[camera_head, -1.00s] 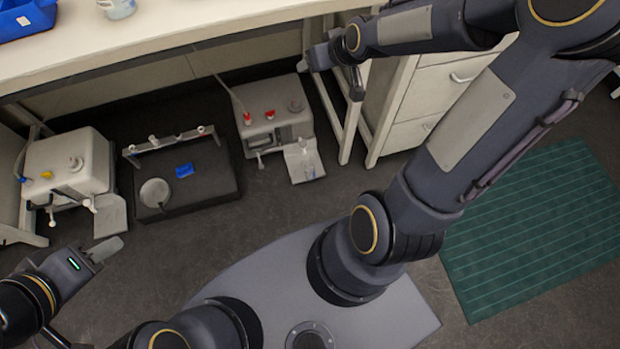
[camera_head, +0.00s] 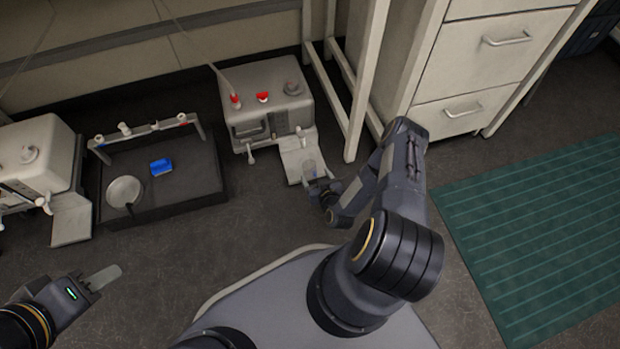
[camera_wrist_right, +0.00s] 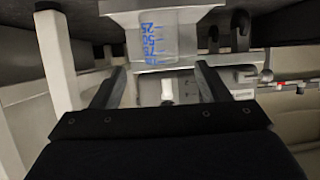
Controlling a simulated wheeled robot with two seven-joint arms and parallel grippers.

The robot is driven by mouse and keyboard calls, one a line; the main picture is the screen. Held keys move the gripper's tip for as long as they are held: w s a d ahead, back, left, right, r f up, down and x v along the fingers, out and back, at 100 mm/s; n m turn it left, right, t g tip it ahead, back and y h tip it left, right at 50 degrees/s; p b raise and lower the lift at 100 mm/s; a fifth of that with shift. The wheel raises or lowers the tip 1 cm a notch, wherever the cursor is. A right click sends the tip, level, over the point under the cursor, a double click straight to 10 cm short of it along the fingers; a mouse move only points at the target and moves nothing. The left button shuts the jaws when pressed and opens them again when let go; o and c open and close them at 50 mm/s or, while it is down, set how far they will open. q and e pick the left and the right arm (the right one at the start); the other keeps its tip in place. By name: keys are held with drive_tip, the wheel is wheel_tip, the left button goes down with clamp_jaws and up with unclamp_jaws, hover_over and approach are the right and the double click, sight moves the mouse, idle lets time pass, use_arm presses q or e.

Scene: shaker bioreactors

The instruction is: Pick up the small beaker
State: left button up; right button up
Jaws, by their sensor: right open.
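The small beaker (camera_head: 309,169) is clear and stands on the light platform (camera_head: 293,162) of the right-hand white machine. In the right wrist view the beaker (camera_wrist_right: 156,40) has blue graduation marks and appears upside down. It shows ahead of the gap between my right fingers. My right gripper (camera_head: 314,185) is close to the beaker, on its near side; its open fingers (camera_wrist_right: 161,80) are apart with nothing held between them. Whether they touch the beaker cannot be told. My left gripper (camera_head: 100,279) is over the floor at the lower left, away from the beaker; its jaw gap is unclear.
The white machine (camera_head: 268,92) with red caps stands behind the beaker. A dark shaker tray (camera_head: 190,190) with a blue item is to its left, and another white machine (camera_head: 40,150) is further left. A table leg (camera_head: 360,110) and drawer cabinet (camera_head: 465,60) stand to the right.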

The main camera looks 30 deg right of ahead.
sight(312, 172)
drive_tip(key=shift+s+a+f, duration=0.2)
drive_tip(key=shift+f, duration=0.4)
drive_tip(key=shift+w+f+b, duration=0.2)
drive_tip(key=shift+w+b, duration=0.05)
drive_tip(key=shift+b, duration=0.05)
drive_tip(key=b+x, duration=0.4)
drive_tip(key=x, duration=0.2)
drive_tip(key=shift+w+d+f, duration=0.1)
drive_tip(key=shift+f, duration=0.2)
drive_tip(key=shift+w, duration=0.25)
drive_tip(key=shift+d, duration=0.1)
drive_tip(key=shift+c, duration=0.4)
drive_tip(key=c, duration=1)
drive_tip(key=shift+c, duration=0.2)
drive_tip(key=shift+r, duration=0.1)
